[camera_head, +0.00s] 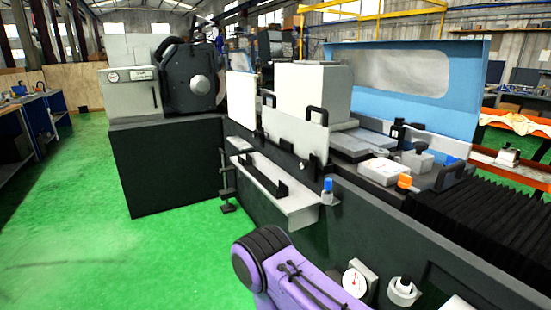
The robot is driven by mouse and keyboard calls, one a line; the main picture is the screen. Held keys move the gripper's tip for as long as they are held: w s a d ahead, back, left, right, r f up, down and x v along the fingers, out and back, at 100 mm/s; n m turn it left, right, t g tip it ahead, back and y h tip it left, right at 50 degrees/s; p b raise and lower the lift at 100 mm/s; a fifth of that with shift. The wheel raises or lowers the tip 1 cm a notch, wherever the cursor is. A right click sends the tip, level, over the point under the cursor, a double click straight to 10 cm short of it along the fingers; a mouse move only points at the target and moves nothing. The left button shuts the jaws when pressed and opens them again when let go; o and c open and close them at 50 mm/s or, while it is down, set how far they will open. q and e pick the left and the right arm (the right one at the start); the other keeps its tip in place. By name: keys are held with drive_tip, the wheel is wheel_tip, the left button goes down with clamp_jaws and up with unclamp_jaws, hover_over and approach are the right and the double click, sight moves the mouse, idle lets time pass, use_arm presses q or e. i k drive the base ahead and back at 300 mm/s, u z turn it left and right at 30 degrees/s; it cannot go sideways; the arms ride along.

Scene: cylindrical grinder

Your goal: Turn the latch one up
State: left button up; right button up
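The cylindrical grinder (185,160) fills the middle and right of the head view. I cannot tell which fitting on it is latch one. A blue-capped knob (327,187) stands at the end of the grey front shelf (298,213). An orange-capped knob (404,182) sits further right, beside a white block (381,171). A black handle (317,115) is on the white cover (305,88). A purple and black link of my arm (270,265) rises at the bottom middle, in front of the machine. No gripper fingers show.
A round dial (355,283) and a grey knob (403,288) are low on the machine's front, right of my arm link. Black bellows (487,222) lie at the right. The green floor (75,235) is clear at the left, with a workbench (28,128) beyond.

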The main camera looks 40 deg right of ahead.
sight(305, 164)
drive_tip(key=z, duration=0.25)
drive_tip(key=i, duration=0.9)
drive_tip(key=z, duration=0.5)
